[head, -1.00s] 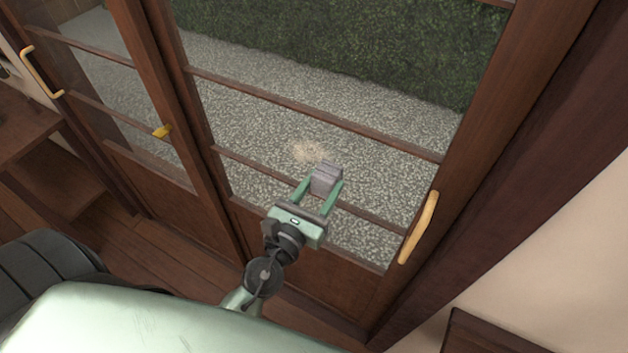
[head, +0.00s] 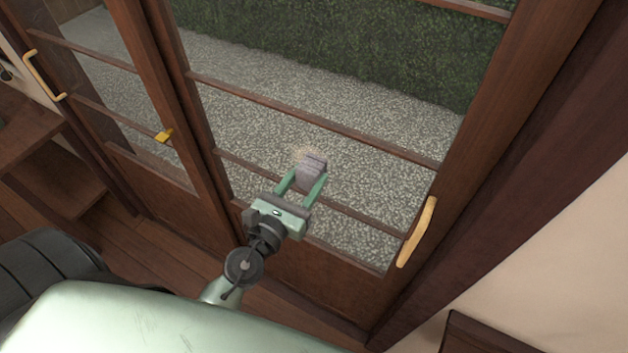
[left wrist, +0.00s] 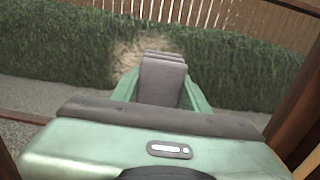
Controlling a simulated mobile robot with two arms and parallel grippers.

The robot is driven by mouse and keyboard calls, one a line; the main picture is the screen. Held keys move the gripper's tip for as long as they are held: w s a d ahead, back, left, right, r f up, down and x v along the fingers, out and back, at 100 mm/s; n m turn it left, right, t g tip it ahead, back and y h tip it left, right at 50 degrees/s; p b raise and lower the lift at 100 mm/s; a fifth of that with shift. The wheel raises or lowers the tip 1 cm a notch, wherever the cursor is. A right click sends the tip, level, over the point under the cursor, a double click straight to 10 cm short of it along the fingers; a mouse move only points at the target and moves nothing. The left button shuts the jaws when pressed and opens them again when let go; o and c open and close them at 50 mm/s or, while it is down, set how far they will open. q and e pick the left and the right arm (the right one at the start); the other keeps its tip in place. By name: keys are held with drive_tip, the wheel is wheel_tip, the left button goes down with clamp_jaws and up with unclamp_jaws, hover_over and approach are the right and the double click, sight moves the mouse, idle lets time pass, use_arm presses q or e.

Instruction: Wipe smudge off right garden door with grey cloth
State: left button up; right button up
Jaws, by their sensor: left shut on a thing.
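The grey cloth (head: 311,171) is a folded pad held between the green fingers of my left gripper (head: 306,182). It also shows upright between the fingers in the left wrist view (left wrist: 162,80). The right garden door (head: 330,126) has a brown wooden frame with glass panes. A pale tan smudge (head: 303,154) is on its glass, mostly hidden behind the cloth. In the left wrist view, the smudge (left wrist: 127,55) shows beside and behind the cloth. I cannot tell whether the cloth touches the glass. My right gripper is not in view.
A wooden handle (head: 417,232) stands out from the door's right side. Wooden shelves (head: 40,160) stand at the far left. Gravel and a hedge lie beyond the glass.

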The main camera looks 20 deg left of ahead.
use_arm(q)
drive_tip(key=shift+w+a+b, duration=0.15)
drive_tip(key=shift+a+b, duration=0.2)
drive_tip(key=shift+a, duration=1.45)
drive_tip(key=shift+w+a+b, duration=0.15)
drive_tip(key=shift+a+b, duration=0.15)
drive_tip(key=shift+a, duration=1.5)
wheel_tip(320, 180, up, 2)
drive_tip(key=shift+p, duration=1)
drive_tip(key=shift+s+d+p, duration=0.2)
drive_tip(key=shift+d+p, duration=0.5)
drive_tip(key=shift+d, duration=2.2)
drive_tip(key=shift+s+d+p, duration=0.2)
drive_tip(key=shift+d+p, duration=0.1)
drive_tip(key=shift+d, duration=2.35)
